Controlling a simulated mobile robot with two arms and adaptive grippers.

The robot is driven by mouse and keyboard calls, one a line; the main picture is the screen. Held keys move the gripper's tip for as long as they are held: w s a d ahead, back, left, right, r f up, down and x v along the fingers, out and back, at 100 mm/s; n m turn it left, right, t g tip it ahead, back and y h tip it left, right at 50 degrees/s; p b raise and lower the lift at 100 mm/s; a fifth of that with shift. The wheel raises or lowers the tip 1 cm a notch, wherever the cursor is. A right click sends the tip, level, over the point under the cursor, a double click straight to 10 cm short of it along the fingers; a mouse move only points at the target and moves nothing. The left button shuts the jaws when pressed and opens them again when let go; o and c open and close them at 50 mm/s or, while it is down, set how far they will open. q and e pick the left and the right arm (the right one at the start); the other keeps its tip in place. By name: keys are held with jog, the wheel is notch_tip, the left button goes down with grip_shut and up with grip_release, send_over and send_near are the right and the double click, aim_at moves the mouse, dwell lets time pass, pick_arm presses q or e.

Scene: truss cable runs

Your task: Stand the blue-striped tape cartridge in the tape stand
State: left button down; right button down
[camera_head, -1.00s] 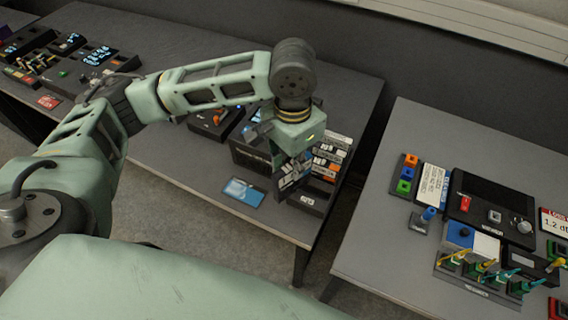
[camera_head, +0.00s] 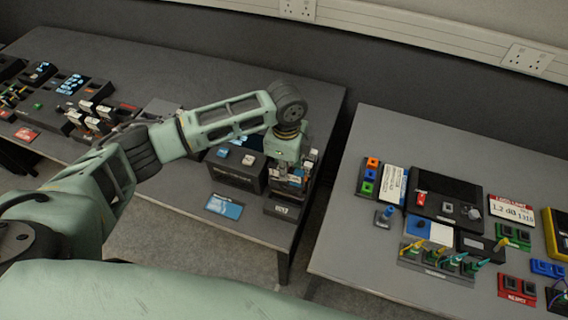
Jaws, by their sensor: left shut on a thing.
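My left gripper (camera_head: 287,177) points down at the right end of the left table, in front of a rack of tape cartridges (camera_head: 309,163). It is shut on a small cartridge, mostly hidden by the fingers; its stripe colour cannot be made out. A low dark holder with a white label (camera_head: 282,209), perhaps the tape stand, sits just below and in front of the gripper at the table's front edge. Whether the held cartridge touches the rack or the holder cannot be told. My right gripper is out of view.
A dark box (camera_head: 237,176) stands close left of the gripper, with a blue card (camera_head: 224,206) lying in front of it. Several devices crowd the left table's far end. A gap separates it from the right table (camera_head: 340,232), which holds panels and connectors.

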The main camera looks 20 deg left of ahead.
aim_at(285, 188)
pick_arm(q)
jog(key=shift+f+b, duration=2.45)
jog(key=shift+b, duration=0.15)
jog(key=shift+f, duration=0.7)
jog(key=shift+f+p, duration=0.1)
jog(key=shift+p, duration=0.55)
jog(key=shift+f, duration=0.9)
jog(key=shift+f, duration=1.2)
dwell(0.4)
jog(key=c, duration=1.6)
grip_release()
jog(key=shift+o, duration=0.2)
